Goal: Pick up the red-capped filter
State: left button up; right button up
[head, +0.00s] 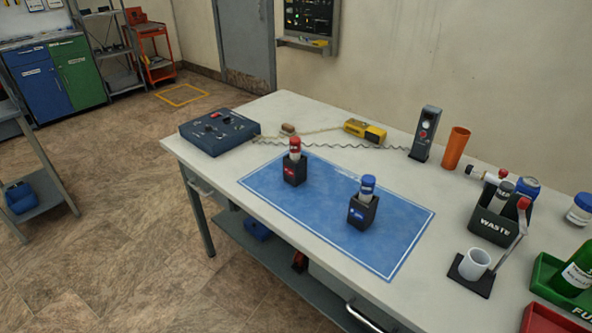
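The red-capped filter (295,149) stands upright in a small black holder (294,173) with a red label, on the left part of the blue mat (330,218). Its red cap and a pale band below it show above the holder; its lower part is hidden inside. A blue-capped filter (367,187) stands in a similar black holder (362,212) with a blue label, nearer and to the right on the mat. Neither of my grippers is in the head view.
A dark control box (217,131) sits at the table's left corner. A yellow device (365,130), a dark upright unit (425,135) and an orange cup (455,148) stand along the back. A black waste bin (494,227) and a white cup (475,263) are at right. The mat around the holders is clear.

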aim_at(295, 142)
jog(key=i+j+z, duration=0.1)
jog(key=z, duration=0.4)
jog(key=i+j+z, duration=0.1)
jog(key=j+z, duration=0.15)
jog(key=z, duration=0.2)
jog(key=j+z, duration=0.2)
jog(key=z, duration=0.3)
jog(key=j+z, duration=0.25)
jog(key=z, duration=0.25)
